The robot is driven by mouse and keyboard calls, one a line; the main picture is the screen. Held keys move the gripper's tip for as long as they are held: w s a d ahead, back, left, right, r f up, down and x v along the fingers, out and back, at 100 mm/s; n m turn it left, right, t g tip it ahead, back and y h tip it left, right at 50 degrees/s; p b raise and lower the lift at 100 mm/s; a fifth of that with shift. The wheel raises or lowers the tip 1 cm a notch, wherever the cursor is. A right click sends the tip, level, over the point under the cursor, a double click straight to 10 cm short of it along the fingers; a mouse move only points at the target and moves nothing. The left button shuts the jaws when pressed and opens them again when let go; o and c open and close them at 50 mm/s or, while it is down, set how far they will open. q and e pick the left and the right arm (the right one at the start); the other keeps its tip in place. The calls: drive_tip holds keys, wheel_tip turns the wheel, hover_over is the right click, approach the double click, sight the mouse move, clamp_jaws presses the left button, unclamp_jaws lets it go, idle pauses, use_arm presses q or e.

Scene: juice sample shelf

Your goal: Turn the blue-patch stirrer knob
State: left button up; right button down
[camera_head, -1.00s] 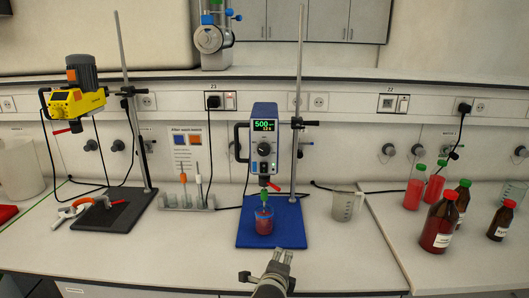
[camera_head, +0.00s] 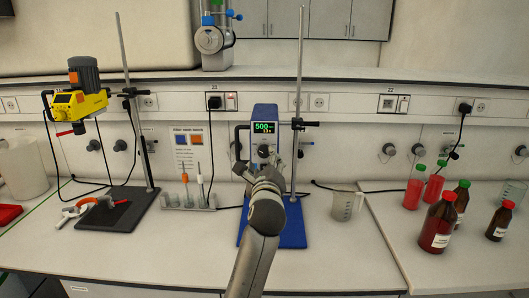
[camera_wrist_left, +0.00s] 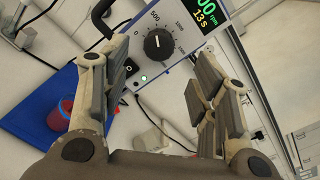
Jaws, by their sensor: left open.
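The stirrer (camera_head: 267,112) on the blue base plate (camera_head: 296,232) has a lit display showing 500. Its round black knob (camera_wrist_left: 158,44) is in plain view in the left wrist view, on a dial scale. In the head view my left gripper (camera_head: 255,170) is in front of the stirrer's lower face and covers the area below the knob. In the left wrist view the gripper (camera_wrist_left: 157,78) is open and empty, with the knob beyond the gap between its fingers, apart from both. A beaker of red liquid (camera_wrist_left: 60,113) stands on the blue plate, hidden in the head view.
A yellow stirrer (camera_head: 77,98) on a black base stands at the left. A pipette rack (camera_head: 187,201) is left of the blue plate. A clear beaker (camera_head: 346,205) stands to its right, with red bottles (camera_head: 440,222) further right. The front bench is mostly clear.

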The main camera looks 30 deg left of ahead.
sight(264, 153)
use_arm(q)
drive_tip(key=p+x, duration=0.1)
drive_tip(key=x, duration=0.4)
drive_tip(key=shift+w+a, duration=0.5)
drive_tip(key=shift+w, duration=0.1)
drive_tip(key=shift+c, duration=0.7)
drive_tip(key=c, duration=0.9)
